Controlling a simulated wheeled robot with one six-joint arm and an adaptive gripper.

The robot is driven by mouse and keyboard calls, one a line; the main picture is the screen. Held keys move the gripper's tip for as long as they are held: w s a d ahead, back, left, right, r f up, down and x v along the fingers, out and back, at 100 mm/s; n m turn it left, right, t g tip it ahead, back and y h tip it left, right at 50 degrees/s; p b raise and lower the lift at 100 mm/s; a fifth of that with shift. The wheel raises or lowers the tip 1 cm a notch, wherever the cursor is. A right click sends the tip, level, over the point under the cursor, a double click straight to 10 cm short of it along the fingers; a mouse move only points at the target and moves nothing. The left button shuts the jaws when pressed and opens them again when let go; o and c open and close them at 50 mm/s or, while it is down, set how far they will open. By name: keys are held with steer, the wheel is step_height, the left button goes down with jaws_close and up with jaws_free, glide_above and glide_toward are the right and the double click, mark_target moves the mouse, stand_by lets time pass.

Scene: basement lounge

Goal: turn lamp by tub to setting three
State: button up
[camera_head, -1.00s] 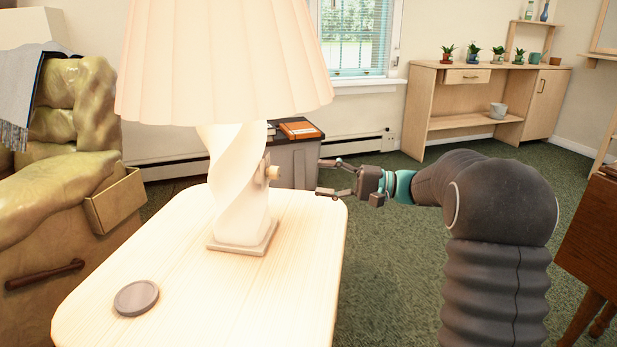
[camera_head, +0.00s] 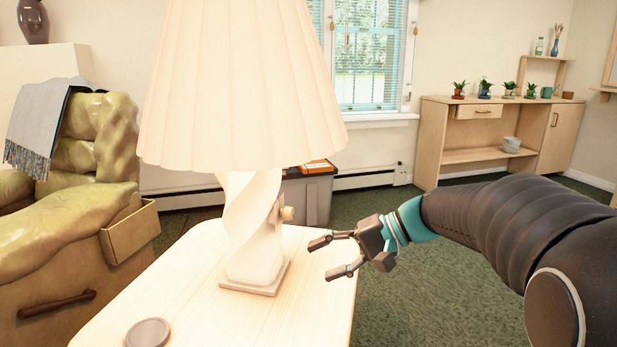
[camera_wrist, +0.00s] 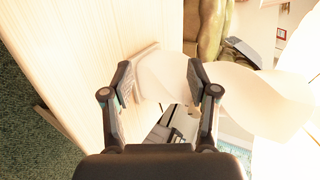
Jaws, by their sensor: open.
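The lamp has a pleated cream shade (camera_head: 240,85) and a white twisted body (camera_head: 248,235) on a square foot, and stands on a pale wooden table (camera_head: 200,315). A small round knob (camera_head: 287,213) sticks out of the right side of its body. My gripper (camera_head: 328,258) is open and empty, right of the lamp and lower in the picture than the knob, pointing left and apart from it. In the wrist view the pale lamp body (camera_wrist: 255,98) lies beyond my open fingers (camera_wrist: 159,68).
A grey tub (camera_head: 312,200) with an orange book (camera_head: 316,167) on top stands behind the table. A round grey disc (camera_head: 148,333) lies at the table's front. A green armchair (camera_head: 70,210) is at left. Green carpet is clear towards the wooden shelf unit (camera_head: 430,145).

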steer(key=s+d+f+n+t+h+p, duration=0.1)
steer(key=s+d+t+h+p, duration=0.1)
steer(key=s+d+h, duration=0.4)
steer(key=s+d+f+n+t+h+p, duration=0.1)
steer(key=s+d+h, duration=0.4)
steer(key=s, duration=1)
steer(key=shift+s+d+f+t+h+p, duration=0.2)
steer(key=shift+d+f+t+h+p, duration=0.2)
steer(key=shift+t+h+p, duration=0.25)
